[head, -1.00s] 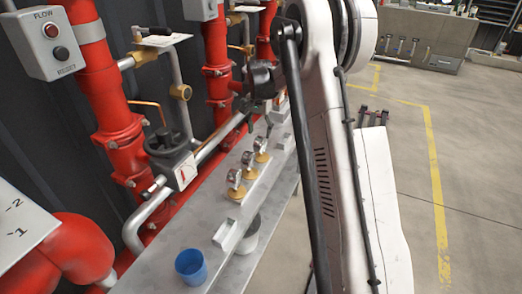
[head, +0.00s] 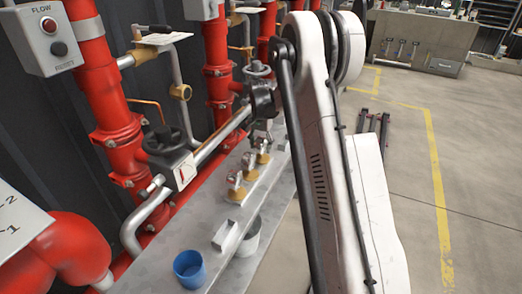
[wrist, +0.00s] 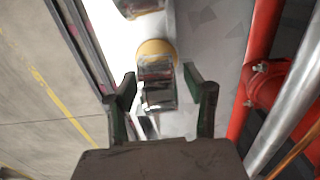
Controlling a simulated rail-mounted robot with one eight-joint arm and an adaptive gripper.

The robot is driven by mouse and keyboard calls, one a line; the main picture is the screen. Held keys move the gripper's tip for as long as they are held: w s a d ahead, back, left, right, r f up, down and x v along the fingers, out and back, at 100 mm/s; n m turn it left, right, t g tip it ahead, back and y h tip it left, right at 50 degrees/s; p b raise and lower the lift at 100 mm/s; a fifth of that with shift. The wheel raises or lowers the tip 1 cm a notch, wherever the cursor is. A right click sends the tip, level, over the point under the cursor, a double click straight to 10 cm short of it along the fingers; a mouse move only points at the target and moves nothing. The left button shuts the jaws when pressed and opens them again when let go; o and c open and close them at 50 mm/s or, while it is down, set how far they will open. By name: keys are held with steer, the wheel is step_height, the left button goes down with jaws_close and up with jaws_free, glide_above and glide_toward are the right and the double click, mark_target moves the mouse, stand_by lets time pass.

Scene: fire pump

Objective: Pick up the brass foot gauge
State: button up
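Several small gauges with brass-coloured round feet stand in a row on the grey bench in the head view: a near one (head: 236,190), a middle one (head: 249,168) and a far one (head: 263,152). My gripper (head: 260,132) is at the far end of this row, close to the far gauge. In the wrist view my gripper (wrist: 162,92) is open, with one dark finger on each side of a gauge (wrist: 157,70). That gauge's brass foot (wrist: 158,48) shows above its grey body. I cannot tell whether the fingers touch it. Part of another gauge (wrist: 138,7) shows at the top.
A blue cup (head: 190,268) stands on the near part of the bench (head: 160,272). A grey block (head: 225,234) and a whitish container (head: 249,238) are near the bench's right edge. Red pipes (head: 110,90) and a valve (head: 167,150) line the left side. Open floor lies right.

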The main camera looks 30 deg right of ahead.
jaws_close()
